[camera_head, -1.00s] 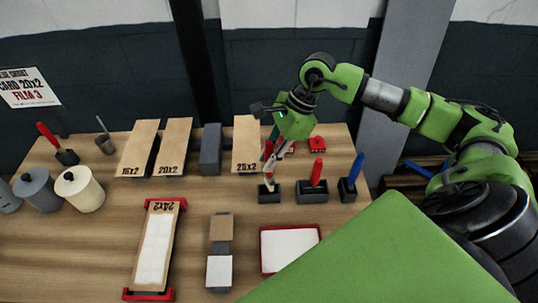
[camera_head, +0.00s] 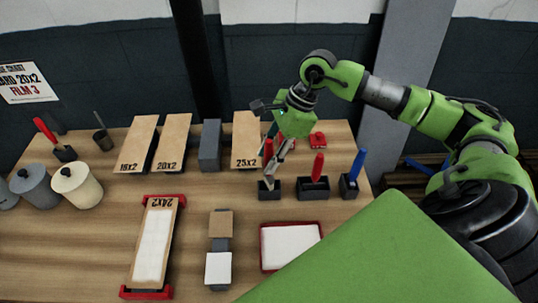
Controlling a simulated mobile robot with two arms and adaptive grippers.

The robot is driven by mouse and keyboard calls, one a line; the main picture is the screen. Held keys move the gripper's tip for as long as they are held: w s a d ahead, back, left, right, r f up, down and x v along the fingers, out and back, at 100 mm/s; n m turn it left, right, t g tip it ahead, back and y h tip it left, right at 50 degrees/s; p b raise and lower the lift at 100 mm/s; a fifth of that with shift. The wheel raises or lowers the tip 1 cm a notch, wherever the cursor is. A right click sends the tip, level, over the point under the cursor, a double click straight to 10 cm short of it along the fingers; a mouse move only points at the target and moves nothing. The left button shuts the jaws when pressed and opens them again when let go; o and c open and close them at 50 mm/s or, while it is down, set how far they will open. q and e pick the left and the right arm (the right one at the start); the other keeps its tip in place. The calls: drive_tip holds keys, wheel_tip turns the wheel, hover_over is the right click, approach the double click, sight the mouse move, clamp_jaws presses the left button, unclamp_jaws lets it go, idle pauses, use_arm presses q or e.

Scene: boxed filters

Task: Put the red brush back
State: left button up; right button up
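A brush with a red handle (camera_head: 267,147) stands upright at a small dark holder (camera_head: 269,190) on the table. My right gripper (camera_head: 273,170) points down over this holder, close beside the red handle. Its fingers partly hide the brush, and I cannot tell whether they touch or hold it. A second red handle (camera_head: 318,167) stands in the wider dark holder (camera_head: 313,190) to the right. A third red brush (camera_head: 46,130) leans in a dark holder (camera_head: 65,154) at the far left. My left gripper is not in view.
A blue brush (camera_head: 357,165) stands in a holder to the right. A red tray (camera_head: 262,250) with a white sheet lies in front. Boards (camera_head: 174,142) and a grey block (camera_head: 210,145) stand behind. Pots (camera_head: 77,188) stand at left.

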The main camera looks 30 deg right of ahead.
drive_tip(key=shift+r+p, duration=0.5)
drive_tip(key=shift+p, duration=0.05)
drive_tip(key=shift+r+p, duration=0.45)
drive_tip(key=shift+p, duration=0.1)
drive_tip(key=shift+d+r+b, duration=0.45)
drive_tip(key=shift+d+b, duration=0.05)
drive_tip(key=shift+b, duration=0.35)
drive_tip(key=b+v, duration=0.2)
drive_tip(key=v, duration=0.8)
drive_tip(key=shift+s+r, duration=0.15)
